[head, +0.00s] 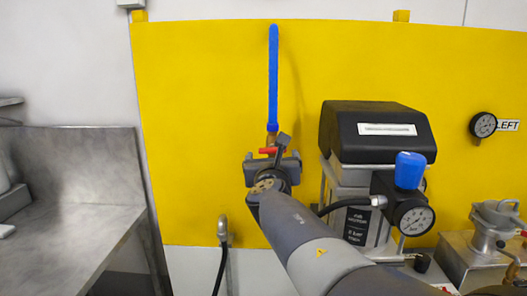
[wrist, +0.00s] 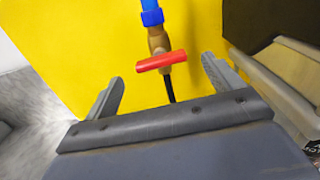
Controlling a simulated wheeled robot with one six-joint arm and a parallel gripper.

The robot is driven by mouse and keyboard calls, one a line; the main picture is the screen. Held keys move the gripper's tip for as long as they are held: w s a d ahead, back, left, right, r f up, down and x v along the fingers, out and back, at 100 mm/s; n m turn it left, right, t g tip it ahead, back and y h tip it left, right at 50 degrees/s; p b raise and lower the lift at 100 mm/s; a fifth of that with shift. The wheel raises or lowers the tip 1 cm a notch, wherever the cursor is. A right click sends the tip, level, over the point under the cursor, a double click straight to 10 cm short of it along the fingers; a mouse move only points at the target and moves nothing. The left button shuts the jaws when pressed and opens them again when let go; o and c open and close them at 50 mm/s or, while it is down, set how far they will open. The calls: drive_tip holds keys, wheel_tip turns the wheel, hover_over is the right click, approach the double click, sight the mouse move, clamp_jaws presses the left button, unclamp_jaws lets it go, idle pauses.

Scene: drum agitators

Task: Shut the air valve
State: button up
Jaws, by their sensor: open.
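The air valve has a red lever handle (wrist: 161,61) on a brass body (wrist: 158,40), below a blue air hose (wrist: 152,13). In the wrist view the red handle lies nearly crosswise to the pipe, slightly tilted. My gripper (wrist: 163,82) is open, with one finger on each side of the handle and the space between them empty. In the head view the red handle (head: 268,150) shows just above my gripper (head: 272,158), and my gripper hides part of the valve. The blue hose (head: 273,75) runs straight up the yellow panel.
A black-topped unit (head: 375,132) with a blue-knobbed regulator and gauge (head: 415,218) stands close on the right. A metal bench (head: 75,190) is at the left. A pipe with a black hose (head: 223,235) is low on the yellow panel (head: 195,100).

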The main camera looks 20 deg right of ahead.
sight(272, 151)
drive_tip(key=shift+x, duration=2.75)
drive_tip(key=shift+c, duration=0.6)
drive_tip(key=c, duration=0.9)
drive_tip(key=shift+o, duration=0.2)
drive_tip(key=shift+f+m+b, duration=0.1)
drive_tip(key=shift+m+b, duration=0.3)
drive_tip(key=shift+m, duration=0.1)
drive_tip(key=o, duration=1)
